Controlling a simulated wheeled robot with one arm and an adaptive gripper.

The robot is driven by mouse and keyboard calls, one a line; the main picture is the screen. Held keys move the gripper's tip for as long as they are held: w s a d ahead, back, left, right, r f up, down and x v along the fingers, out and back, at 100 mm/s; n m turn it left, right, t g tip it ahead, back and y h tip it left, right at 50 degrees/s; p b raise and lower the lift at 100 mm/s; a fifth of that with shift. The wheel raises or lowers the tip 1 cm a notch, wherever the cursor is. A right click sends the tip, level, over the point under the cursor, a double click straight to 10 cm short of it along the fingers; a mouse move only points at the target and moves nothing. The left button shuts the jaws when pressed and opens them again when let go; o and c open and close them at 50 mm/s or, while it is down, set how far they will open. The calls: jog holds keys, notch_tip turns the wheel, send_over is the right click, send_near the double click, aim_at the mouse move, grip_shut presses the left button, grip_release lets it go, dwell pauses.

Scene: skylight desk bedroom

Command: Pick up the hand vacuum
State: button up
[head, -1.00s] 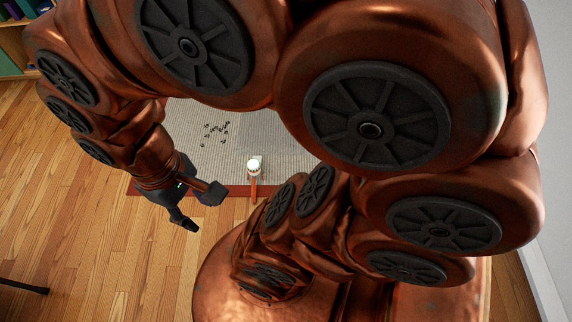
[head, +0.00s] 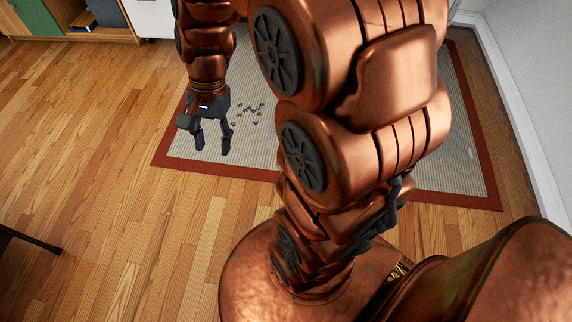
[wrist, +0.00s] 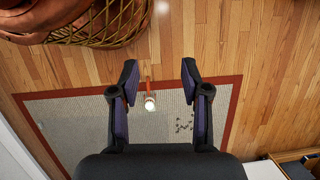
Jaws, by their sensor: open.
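The hand vacuum (wrist: 150,103), white and round at one end with an orange handle, shows in the wrist view at the edge of the rug. In that view it lies between the two fingers in the picture, beyond the fingertips and apart from them. My gripper (wrist: 160,70) is open and empty. In the head view my gripper (head: 212,141) hangs fingers down over the left part of the rug. The hand vacuum is not visible in the head view; my arm covers the middle of the rug there.
A grey rug with a red border (head: 180,164) lies on the wood floor, with scattered dark bits (head: 249,112) on it. A wicker basket (wrist: 110,28) shows beside my body. A dark furniture leg (head: 30,240) stands at left, shelves (head: 100,38) at the back. Open floor lies left.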

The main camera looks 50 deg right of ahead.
jog(key=w+d+f+m+t+y+b, duration=0.1)
jog(key=w+d+f+m+b, duration=0.45)
jog(key=f, duration=0.45)
jog(key=w+d+f+m+t+b, duration=0.1)
jog(key=w+d+f+m+b, duration=0.4)
jog(key=f, duration=0.5)
jog(key=w+d+f+m+t+y+b, duration=0.1)
jog(key=w+d+f+m+b, duration=0.45)
jog(key=f, duration=0.55)
jog(key=s+d+f+m+t+b, duration=0.1)
jog(key=d+f+m+b, duration=0.3)
jog(key=d+f+m, duration=0.6)
jog(key=s+d+f+m+t+h+b, duration=0.1)
jog(key=d+f+m+t+b, duration=0.25)
jog(key=f, duration=1.05)
jog(key=s+d+f+m+g+b, duration=0.1)
jog(key=d+f+m+b, duration=0.4)
jog(key=d+f, duration=0.55)
jog(key=shift+m+t, duration=0.25)
jog(key=shift+m, duration=0.3)
jog(key=a+f+b, duration=0.1)
jog(key=f, duration=0.2)
jog(key=w+a+f, duration=0.1)
jog(key=f, duration=0.1)
jog(key=w+a+f+b, duration=0.1)
jog(key=a+f, duration=0.1)
jog(key=f, duration=0.1)
jog(key=shift+w+f+b, duration=0.1)
jog(key=shift+f+b, duration=0.2)
jog(key=shift+b, duration=0.05)
